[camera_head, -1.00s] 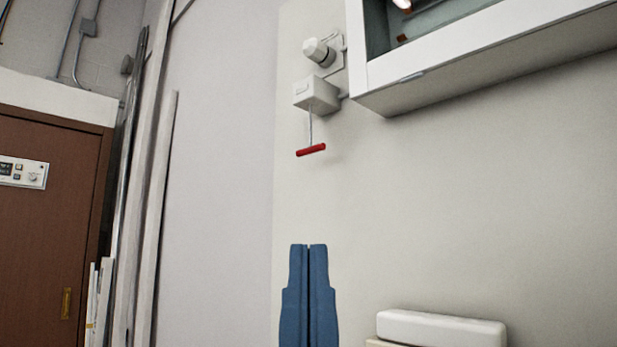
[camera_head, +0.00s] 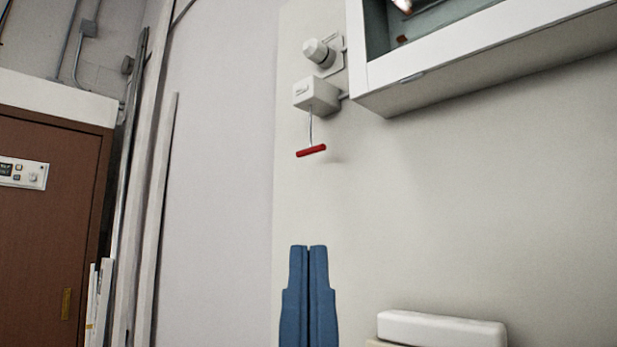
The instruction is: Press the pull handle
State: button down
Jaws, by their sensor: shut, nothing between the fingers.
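The pull handle (camera_head: 311,151) is a short red bar. It hangs on a thin cord or rod below a small white box (camera_head: 315,94) on the wall. My gripper (camera_head: 309,247) shows as two blue fingers pointing up, pressed together and empty. In the picture it is straight below the red handle, with a clear gap between them. How far each is from the camera is hard to tell.
A white-framed cabinet (camera_head: 480,50) juts from the wall at upper right. A round white knob (camera_head: 318,52) sits above the small box. A white block (camera_head: 441,327) is at lower right. Long pale strips (camera_head: 153,220) lean beside a brown door (camera_head: 50,220) at left.

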aim_at(315, 149)
jog(key=i+j, duration=0.15)
jog(key=j, duration=0.15)
jog(key=i+j+z, duration=0.15)
jog(key=j, duration=0.2)
jog(key=i+j, duration=0.2)
jog(key=i+j+z, duration=0.1)
jog(key=j, duration=0.35)
jog(key=i+j, duration=0.2)
jog(key=j, duration=0.15)
jog(key=i+j+z, duration=0.15)
jog(key=j, duration=0.2)
jog(key=i+j, duration=0.15)
jog(key=j, duration=0.2)
